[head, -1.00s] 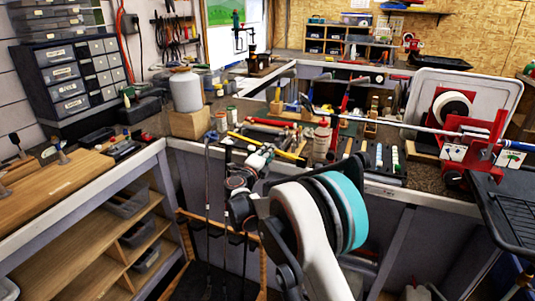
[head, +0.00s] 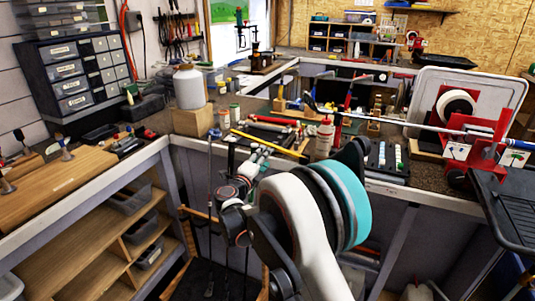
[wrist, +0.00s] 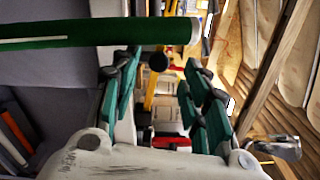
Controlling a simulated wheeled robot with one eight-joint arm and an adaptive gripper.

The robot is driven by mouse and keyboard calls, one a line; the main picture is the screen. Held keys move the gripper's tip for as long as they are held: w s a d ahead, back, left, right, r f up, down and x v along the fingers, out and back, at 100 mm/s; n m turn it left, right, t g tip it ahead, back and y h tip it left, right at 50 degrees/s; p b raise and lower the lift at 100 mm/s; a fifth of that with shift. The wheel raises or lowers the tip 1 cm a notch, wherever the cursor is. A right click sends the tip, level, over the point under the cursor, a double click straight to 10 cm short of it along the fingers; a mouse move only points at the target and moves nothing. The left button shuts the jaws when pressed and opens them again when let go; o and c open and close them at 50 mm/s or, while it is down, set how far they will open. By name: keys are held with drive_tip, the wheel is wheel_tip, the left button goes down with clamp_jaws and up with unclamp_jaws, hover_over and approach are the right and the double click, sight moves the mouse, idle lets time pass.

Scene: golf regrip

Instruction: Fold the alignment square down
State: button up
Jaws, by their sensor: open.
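My gripper (wrist: 160,68) is open and empty, its two green-padded fingers apart in the wrist view. In the head view it reaches over the bench, partly hidden behind my own arm. A long yellow bar (head: 268,143) lies slantwise just beyond the gripper; I cannot tell whether it is the alignment square. Yellow also shows between and beyond the fingers in the wrist view. I cannot make out the alignment square with certainty or tell its angle.
A green tube-like piece (wrist: 95,34) crosses the wrist view close to the left finger. A red clamp stand (head: 482,140) holds a shaft at the right. A white bottle (head: 189,87) stands on a wooden block (head: 192,120). Tools crowd the bench.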

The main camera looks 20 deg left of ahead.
drive_tip(key=s, duration=0.5)
drive_tip(key=shift+s+a, duration=0.2)
drive_tip(key=shift+s, duration=0.1)
